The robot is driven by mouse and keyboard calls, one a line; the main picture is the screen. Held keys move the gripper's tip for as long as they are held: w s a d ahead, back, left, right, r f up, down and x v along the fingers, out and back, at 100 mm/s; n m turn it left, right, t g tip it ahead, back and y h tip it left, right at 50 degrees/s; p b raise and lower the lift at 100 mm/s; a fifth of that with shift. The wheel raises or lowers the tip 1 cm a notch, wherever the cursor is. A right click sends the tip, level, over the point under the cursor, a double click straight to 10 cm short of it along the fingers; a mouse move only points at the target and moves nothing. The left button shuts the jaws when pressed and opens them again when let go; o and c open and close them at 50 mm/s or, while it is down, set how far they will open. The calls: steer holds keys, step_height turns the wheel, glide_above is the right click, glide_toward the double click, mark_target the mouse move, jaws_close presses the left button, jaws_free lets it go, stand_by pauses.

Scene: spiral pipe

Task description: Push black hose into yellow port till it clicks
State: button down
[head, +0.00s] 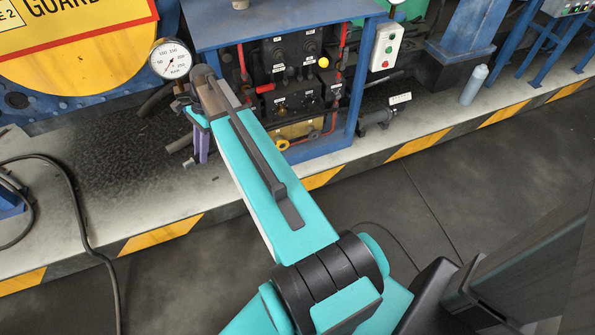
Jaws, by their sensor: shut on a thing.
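My gripper (201,155), with purple fingers, points down at the far end of my teal arm, left of the blue cabinet. It is shut on what looks like the black hose (179,144), a short dark end of which shows just left of the fingers. The grip itself is small and partly hidden by my wrist. The yellow port (282,144) is a round yellow ring low on the cabinet front, to the right of my gripper. The hose end is apart from the port.
The blue cabinet (264,17) holds black valve blocks and red pipes. A pressure gauge (171,60) stands close behind my wrist. A black cable (75,190) loops at the left. A grey bottle (474,85) stands on the ledge at the right. The striped ledge edge (160,233) crosses in front.

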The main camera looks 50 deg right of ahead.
steer(key=s+d+f+m+t+b, duration=0.2)
steer(key=s+d+f+m+b, duration=0.2)
steer(key=d+f+m+b, duration=0.3)
steer(key=s+d+f+m+t+h+b, duration=0.1)
steer(key=s+d+f+m+b, duration=0.4)
steer(key=d, duration=0.8)
steer(key=s+d+f+m+t+b, duration=0.3)
steer(key=s+d+f+m+b, duration=0.2)
steer(key=d+f+m+b, duration=0.5)
step_height(320, 180, down, 5)
steer(key=shift+d+r+t+h+b, duration=0.15)
steer(key=shift+d+t+h+b, duration=0.2)
steer(key=shift+b, duration=0.9)
steer(key=shift+a+r+h+p, duration=0.1)
steer(key=shift+r+h+p, duration=0.25)
steer(key=shift+p, duration=0.65)
steer(key=shift+w+d+f+p, duration=0.1)
steer(key=shift+w+d+p, duration=0.4)
steer(key=shift+w, duration=0.35)
steer(key=shift+w+d+f+p, duration=0.1)
steer(key=shift+w+d+p, duration=0.35)
steer(key=shift+w, duration=0.4)
steer(key=shift+w+d+f+p, duration=0.1)
steer(key=shift+w+d+p, duration=0.4)
steer(key=shift+w, duration=0.35)
steer(key=shift+a, duration=0.1)
steer(key=shift+p, duration=1.45)
